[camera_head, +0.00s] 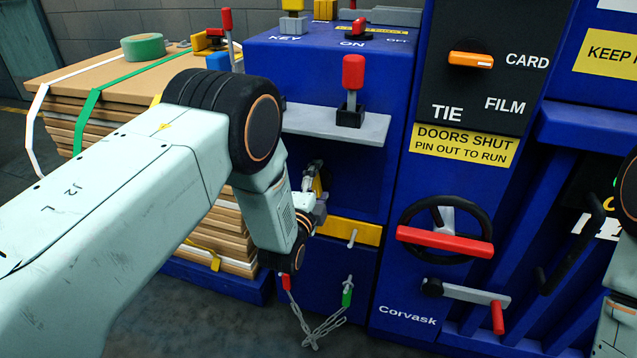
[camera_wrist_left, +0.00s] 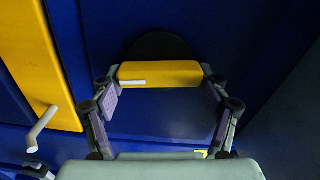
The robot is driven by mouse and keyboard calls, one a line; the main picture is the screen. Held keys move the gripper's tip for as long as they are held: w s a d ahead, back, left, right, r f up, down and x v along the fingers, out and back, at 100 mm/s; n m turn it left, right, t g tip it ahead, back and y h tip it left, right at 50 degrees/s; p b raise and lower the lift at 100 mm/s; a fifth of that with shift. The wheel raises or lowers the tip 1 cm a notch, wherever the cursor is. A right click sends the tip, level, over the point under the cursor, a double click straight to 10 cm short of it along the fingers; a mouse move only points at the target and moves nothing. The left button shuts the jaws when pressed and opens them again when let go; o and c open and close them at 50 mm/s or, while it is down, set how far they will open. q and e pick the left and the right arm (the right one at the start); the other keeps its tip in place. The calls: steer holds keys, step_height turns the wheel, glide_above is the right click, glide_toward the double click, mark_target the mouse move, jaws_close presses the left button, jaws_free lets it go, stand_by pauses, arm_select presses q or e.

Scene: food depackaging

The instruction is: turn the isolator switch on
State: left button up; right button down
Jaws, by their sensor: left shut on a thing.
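A yellow handle (camera_wrist_left: 182,72) with a short white mark sits in front of a round black disc (camera_wrist_left: 158,46) on the blue cabinet face; it looks like the isolator switch. My left gripper (camera_wrist_left: 160,78) is shut on this handle, one finger at each end. The white mark lies level in the left wrist view. In the head view my left gripper (camera_head: 318,186) reaches the recessed cabinet face under the grey shelf, and the handle is mostly hidden there. My right gripper is out of view; only part of my right arm shows at the right edge.
A grey shelf (camera_head: 300,121) with a red lever (camera_head: 353,72) juts out above the left gripper. A yellow plate (camera_head: 335,230) with a pin is just below. A handwheel (camera_head: 445,230) and a chain (camera_head: 318,325) are nearby. Stacked cardboard (camera_head: 85,75) stands at left.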

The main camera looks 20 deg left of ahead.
arm_select(q)
steer(key=shift+m, duration=0.8)
steer(key=shift+a, duration=0.1)
steer(key=o, duration=1.1)
steer(key=shift+o, duration=0.2)
steer(key=shift+f, duration=0.1)
steer(key=s, duration=1.2)
steer(key=shift+a, duration=0.15)
steer(key=shift+w, duration=0.1)
